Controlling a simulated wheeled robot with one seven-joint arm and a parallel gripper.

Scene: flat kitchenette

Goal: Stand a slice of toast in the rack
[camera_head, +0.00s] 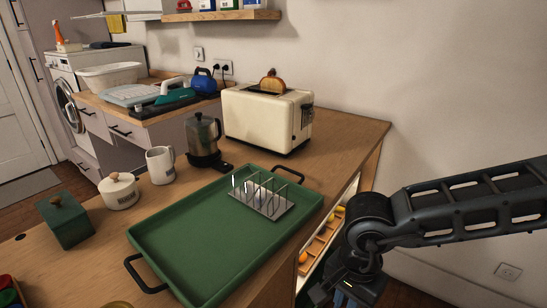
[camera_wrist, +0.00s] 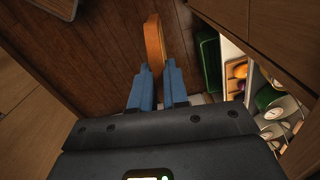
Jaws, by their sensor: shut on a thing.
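A metal toast rack (camera_head: 263,200) with thin upright wires stands empty on a green tray (camera_head: 205,245) on the wooden counter. One browned slice of toast (camera_head: 272,80) sticks up from the cream toaster (camera_head: 268,118) behind the tray. In the wrist view, my gripper (camera_wrist: 158,88) has its blue fingers shut on another slice of toast (camera_wrist: 154,42), seen nearly edge-on and reaching out beyond the fingertips. In the head view, my gripper (camera_head: 345,293) hangs low to the right of the counter, apart from the rack; its held slice cannot be made out there.
A kettle (camera_head: 203,138), a white mug (camera_head: 160,165), a lidded white pot (camera_head: 119,190) and a green box (camera_head: 65,220) stand left of the toaster and tray. Open shelves with food (camera_head: 318,240) lie under the counter's right end. The wall rises behind my arm.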

